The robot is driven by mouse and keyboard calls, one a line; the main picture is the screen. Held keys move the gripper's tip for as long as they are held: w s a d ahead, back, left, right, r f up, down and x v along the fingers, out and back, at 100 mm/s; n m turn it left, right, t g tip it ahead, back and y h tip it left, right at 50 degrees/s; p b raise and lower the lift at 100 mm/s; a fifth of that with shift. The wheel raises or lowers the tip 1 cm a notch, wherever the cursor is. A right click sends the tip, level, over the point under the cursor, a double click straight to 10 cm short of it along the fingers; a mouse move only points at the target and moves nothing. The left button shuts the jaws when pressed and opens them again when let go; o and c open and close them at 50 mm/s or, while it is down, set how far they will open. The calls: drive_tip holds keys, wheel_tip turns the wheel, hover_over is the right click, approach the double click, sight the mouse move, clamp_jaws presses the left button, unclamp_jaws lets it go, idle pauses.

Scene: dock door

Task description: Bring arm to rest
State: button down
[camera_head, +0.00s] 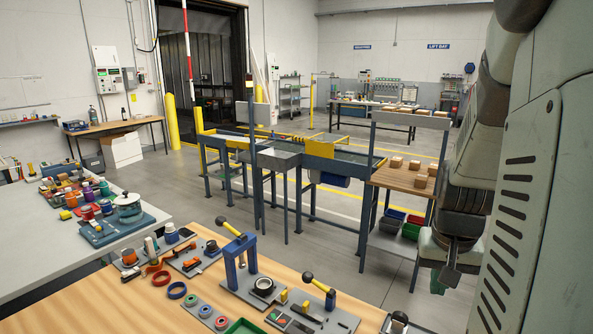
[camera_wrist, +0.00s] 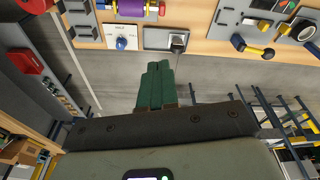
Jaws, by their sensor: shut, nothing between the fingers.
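My arm hangs folded along the right side of the head view, with my gripper (camera_head: 441,284) low beside the wooden bench, over the floor. In the wrist view the two green fingers of my gripper (camera_wrist: 158,66) are pressed together with nothing between them. They point toward the bench edge and appear clear of it. In the head view my arm partly hides the fingers.
A wooden workbench (camera_head: 150,310) with a blue press (camera_head: 240,262), lever fixtures and rings fills the front. A conveyor (camera_head: 340,165) and a shelved wooden stand (camera_head: 402,178) are behind. Open floor lies between.

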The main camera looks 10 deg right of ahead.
drive_tip(key=s+a+r+n+t+y, duration=0.1)
drive_tip(key=s+a+r+n+t, duration=0.1)
drive_tip(key=a+r, duration=0.75)
drive_tip(key=s+a+r+n+t, duration=0.25)
drive_tip(key=a+r, duration=0.45)
drive_tip(key=a, duration=0.5)
drive_tip(key=s+a+n, duration=0.1)
drive_tip(key=s+n, duration=0.1)
drive_tip(key=s, duration=0.4)
drive_tip(key=shift+s+a+g, duration=0.3)
drive_tip(key=shift+s+g, duration=0.05)
drive_tip(key=shift+f, duration=0.1)
